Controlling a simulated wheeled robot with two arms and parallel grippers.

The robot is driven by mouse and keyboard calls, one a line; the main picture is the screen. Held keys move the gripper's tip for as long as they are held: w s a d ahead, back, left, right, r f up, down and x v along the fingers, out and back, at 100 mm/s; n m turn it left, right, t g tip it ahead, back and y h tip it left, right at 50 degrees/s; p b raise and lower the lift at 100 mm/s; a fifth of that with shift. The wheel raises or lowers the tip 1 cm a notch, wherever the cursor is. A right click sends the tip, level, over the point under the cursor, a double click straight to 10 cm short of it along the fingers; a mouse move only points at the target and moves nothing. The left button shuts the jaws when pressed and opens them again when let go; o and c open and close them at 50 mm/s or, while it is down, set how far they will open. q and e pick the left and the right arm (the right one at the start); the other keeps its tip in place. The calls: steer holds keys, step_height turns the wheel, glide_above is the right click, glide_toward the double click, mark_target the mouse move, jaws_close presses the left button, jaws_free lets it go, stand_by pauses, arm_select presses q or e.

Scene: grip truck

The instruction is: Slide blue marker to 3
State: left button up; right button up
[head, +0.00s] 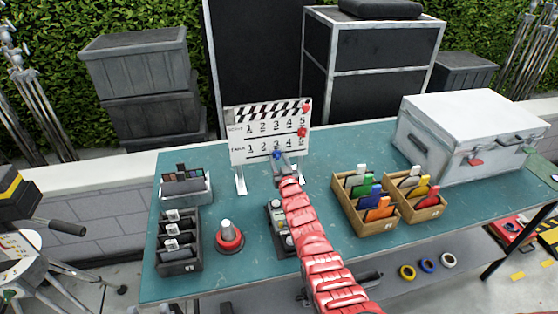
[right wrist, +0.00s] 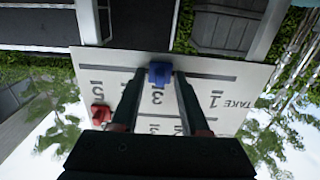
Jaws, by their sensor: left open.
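The white scene board (head: 268,132) stands upright on the teal table, with two rows of numbers. The blue marker (head: 276,155) sits on the slot below the lower row, in line with 3. My right gripper (head: 280,161) is at the marker. In the right wrist view the board (right wrist: 110,85) appears upside down, and the fingertips of my right gripper (right wrist: 160,76) flank the blue marker (right wrist: 160,70) closely on both sides, beside the 3. A red marker (head: 302,132) sits near 5 on the upper row; it also shows in the right wrist view (right wrist: 101,113). My left gripper is not visible.
Wooden organizers (head: 362,205) with coloured pieces stand right of my arm. A white case (head: 470,135) stands at the back right.

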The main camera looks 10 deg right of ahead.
steer(key=shift+s+r+p, duration=0.15)
steer(key=shift+s+p, duration=0.3)
steer(key=shift+p, duration=0.05)
steer(key=s, duration=1.6)
steer(key=shift+s+d+p, duration=0.25)
steer(key=shift+d+p, duration=0.05)
steer(key=shift+p, duration=0.1)
